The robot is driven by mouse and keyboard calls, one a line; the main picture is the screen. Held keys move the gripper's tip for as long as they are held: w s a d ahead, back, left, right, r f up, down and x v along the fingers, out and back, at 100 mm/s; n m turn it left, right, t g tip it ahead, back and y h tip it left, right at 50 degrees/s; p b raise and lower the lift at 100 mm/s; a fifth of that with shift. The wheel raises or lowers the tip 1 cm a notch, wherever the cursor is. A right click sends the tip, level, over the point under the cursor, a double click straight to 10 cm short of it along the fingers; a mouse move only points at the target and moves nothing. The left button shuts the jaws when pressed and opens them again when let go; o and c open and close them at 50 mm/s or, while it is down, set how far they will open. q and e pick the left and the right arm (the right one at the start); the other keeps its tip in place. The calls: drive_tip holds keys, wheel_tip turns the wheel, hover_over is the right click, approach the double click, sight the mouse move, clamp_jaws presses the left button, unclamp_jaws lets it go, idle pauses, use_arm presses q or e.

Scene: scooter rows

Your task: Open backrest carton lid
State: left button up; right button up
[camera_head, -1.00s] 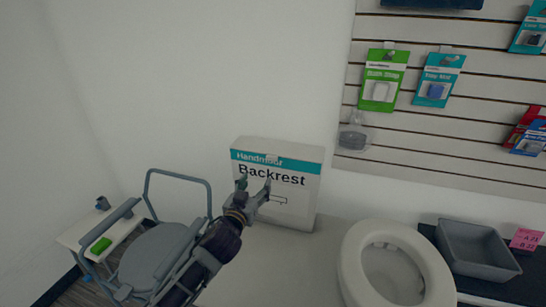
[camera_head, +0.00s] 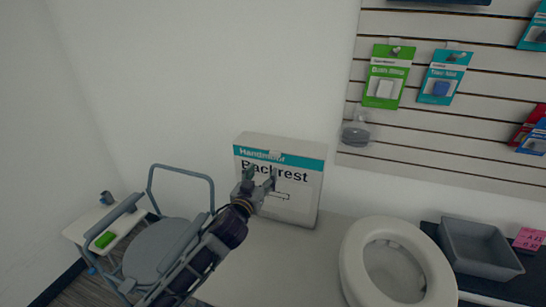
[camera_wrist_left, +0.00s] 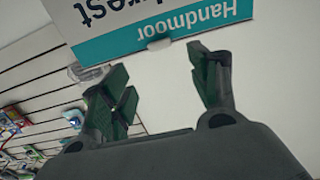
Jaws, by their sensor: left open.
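The backrest carton (camera_head: 303,207) stands upright on the counter against the wall, white with a teal band that reads "Handmoor". Its lid (camera_head: 282,143) looks closed, and a small tab shows at the top of the front. My left gripper (camera_head: 261,176) is open in front of the carton's front face, with its fingers pointing up toward the band. In the left wrist view the carton's band (camera_wrist_left: 165,35) and the tab (camera_wrist_left: 160,44) lie just beyond the open fingers (camera_wrist_left: 165,80), with nothing between them. My right gripper is not in view.
A white toilet seat (camera_head: 440,275) lies on the counter to the right, with a grey bin (camera_head: 478,250) beyond it. A shower chair (camera_head: 160,245) stands at left by a small white table (camera_head: 75,232). Hanging packs (camera_head: 388,78) are on the slatted wall above.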

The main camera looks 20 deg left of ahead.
sight(274, 155)
use_arm(q)
drive_tip(key=shift+w+d+p, duration=0.15)
drive_tip(key=shift+w+p, duration=0.65)
drive_tip(key=shift+w, duration=5.05)
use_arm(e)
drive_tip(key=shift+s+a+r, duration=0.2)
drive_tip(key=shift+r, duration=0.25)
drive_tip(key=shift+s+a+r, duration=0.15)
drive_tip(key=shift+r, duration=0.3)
use_arm(q)
drive_tip(key=shift+w, duration=0.1)
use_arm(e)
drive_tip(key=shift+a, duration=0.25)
use_arm(q)
drive_tip(key=c, duration=1.3)
clamp_jaws()
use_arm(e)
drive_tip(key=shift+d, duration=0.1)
